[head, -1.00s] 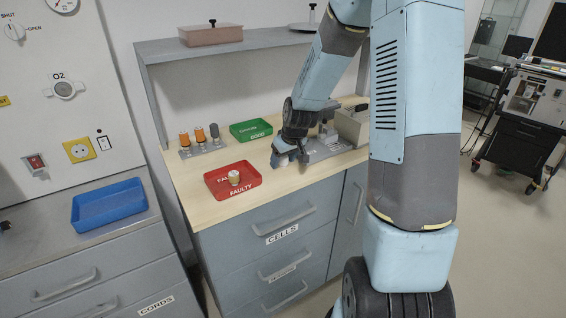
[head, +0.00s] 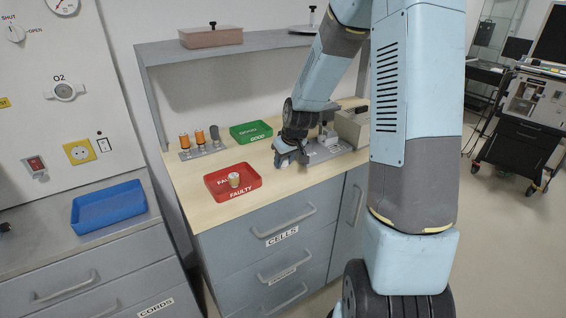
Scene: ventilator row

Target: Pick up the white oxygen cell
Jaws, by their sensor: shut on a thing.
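My gripper (head: 287,161) is low over the wooden worktop, to the right of the red tray. It is shut on the white oxygen cell (head: 283,166), of which only a small pale part shows between and below the fingers. The fingers and wrist hide the rest. I cannot tell whether the cell touches the worktop.
The red FAULTY tray (head: 211,188) holds a tan cell (head: 234,180). A green GOOD tray (head: 250,139) stands behind it. A rack (head: 204,151) with orange and grey cells is at back left. A grey fixture (head: 322,153) stands close right of my gripper. A shelf (head: 240,45) spans above.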

